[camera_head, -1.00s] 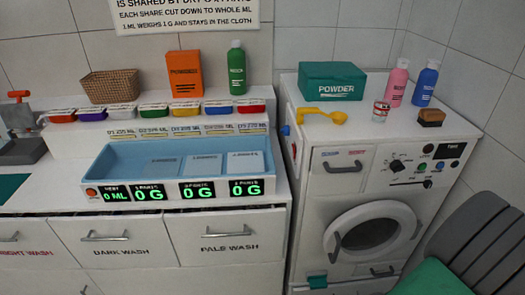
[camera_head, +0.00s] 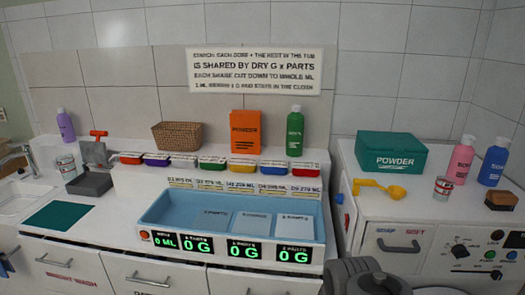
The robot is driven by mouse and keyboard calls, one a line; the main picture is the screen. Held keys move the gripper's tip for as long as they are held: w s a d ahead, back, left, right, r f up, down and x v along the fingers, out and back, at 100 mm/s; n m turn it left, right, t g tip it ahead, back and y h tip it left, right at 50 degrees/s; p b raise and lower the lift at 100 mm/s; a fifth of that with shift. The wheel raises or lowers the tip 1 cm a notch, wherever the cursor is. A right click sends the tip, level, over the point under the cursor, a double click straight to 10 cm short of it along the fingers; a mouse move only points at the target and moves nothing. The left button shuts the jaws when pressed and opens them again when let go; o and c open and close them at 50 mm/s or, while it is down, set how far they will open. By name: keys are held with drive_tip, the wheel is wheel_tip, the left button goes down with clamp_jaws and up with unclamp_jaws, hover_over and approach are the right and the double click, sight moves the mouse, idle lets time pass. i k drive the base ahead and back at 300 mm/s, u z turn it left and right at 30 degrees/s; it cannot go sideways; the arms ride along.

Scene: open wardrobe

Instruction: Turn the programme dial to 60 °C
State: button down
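The white washing machine (camera_head: 352,170) stands at the right, its front cut off by the bottom edge. A round black knob (camera_head: 460,251), which looks like the programme dial, sits on its front panel, right of the drawer marked "SOFT". Small pale marks surround it, too small to read, so I cannot tell its setting. A dark grey rounded part, likely of my arm, shows at the bottom, left of the panel. My gripper is not in view.
Left is a counter with a blue tray (camera_head: 165,235) and several coloured tubs.

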sight(459, 252)
drive_tip(key=z, duration=0.7)
drive_tip(key=k, duration=0.35)
drive_tip(key=z, duration=0.65)
drive_tip(key=i, duration=0.45)
